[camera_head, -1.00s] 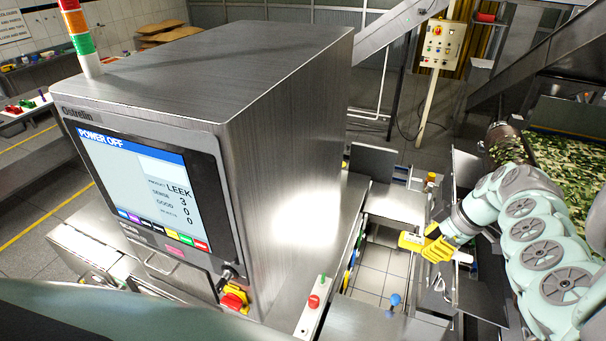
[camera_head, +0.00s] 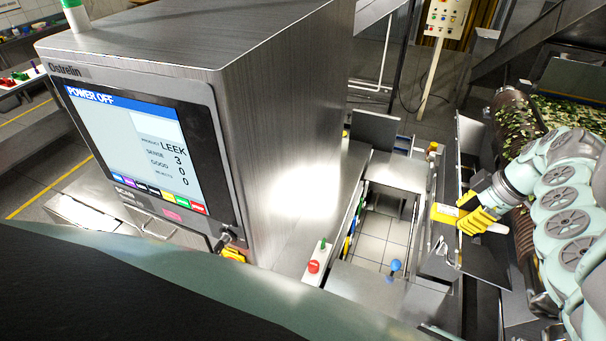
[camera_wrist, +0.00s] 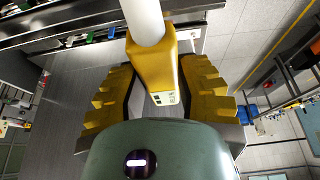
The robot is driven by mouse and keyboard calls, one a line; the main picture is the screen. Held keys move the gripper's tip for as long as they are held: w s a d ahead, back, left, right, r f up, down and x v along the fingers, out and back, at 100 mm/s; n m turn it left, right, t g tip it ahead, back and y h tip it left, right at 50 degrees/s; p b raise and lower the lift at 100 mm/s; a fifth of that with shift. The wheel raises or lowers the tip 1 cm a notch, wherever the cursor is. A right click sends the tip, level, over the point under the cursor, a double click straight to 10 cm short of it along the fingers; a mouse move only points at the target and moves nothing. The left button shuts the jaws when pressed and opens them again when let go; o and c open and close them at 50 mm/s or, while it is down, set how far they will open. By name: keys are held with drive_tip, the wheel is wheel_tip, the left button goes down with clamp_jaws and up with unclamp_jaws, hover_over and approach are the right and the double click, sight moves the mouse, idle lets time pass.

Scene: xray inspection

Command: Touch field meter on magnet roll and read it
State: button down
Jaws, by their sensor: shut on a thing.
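My gripper (camera_head: 474,219) is shut on the yellow field meter (camera_head: 443,212), whose white probe (camera_head: 497,228) sticks out to the right. In the wrist view the meter (camera_wrist: 152,68) sits between my yellow fingers, with its white probe (camera_wrist: 145,18) pointing to the top edge and a small display (camera_wrist: 164,98) at its near end. The display is too small to read. A dark brown mottled roll (camera_head: 514,110), apparently the magnet roll, lies at the right, partly hidden by my arm. The probe looks close to the roll, but I cannot tell whether they touch.
The steel inspection machine (camera_head: 290,120) stands at the left, its screen (camera_head: 140,150) showing POWER OFF. A belt (camera_head: 560,110) with green leaves runs behind the roll. A steel plate (camera_head: 480,170) stands near my gripper. A blue knob (camera_head: 395,266) rises below left.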

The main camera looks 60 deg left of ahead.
sight(434, 207)
drive_tip(key=shift+w+d, duration=0.2)
drive_tip(key=shift+d, duration=0.15)
drive_tip(key=shift+w+d+b, duration=0.35)
drive_tip(key=shift+d+b, duration=0.1)
drive_tip(key=shift+b, duration=0.25)
idle(1.1)
drive_tip(key=shift+s+a, duration=0.1)
drive_tip(key=shift+a, duration=0.05)
idle(0.8)
drive_tip(key=shift+s+a+p, duration=0.35)
drive_tip(key=shift+a+p, duration=0.2)
drive_tip(key=shift+p, duration=0.05)
drive_tip(key=shift+s+a+r+p, duration=0.15)
drive_tip(key=shift+s+a+p, duration=0.3)
drive_tip(key=shift+a+p, duration=0.25)
drive_tip(key=shift+s+a+p, duration=0.65)
drive_tip(key=shift+s+a, duration=0.15)
drive_tip(key=shift+a, duration=0.3)
drive_tip(key=shift+s+a+p, duration=0.6)
drive_tip(key=shift+s+a, duration=0.15)
drive_tip(key=shift+a, duration=0.35)
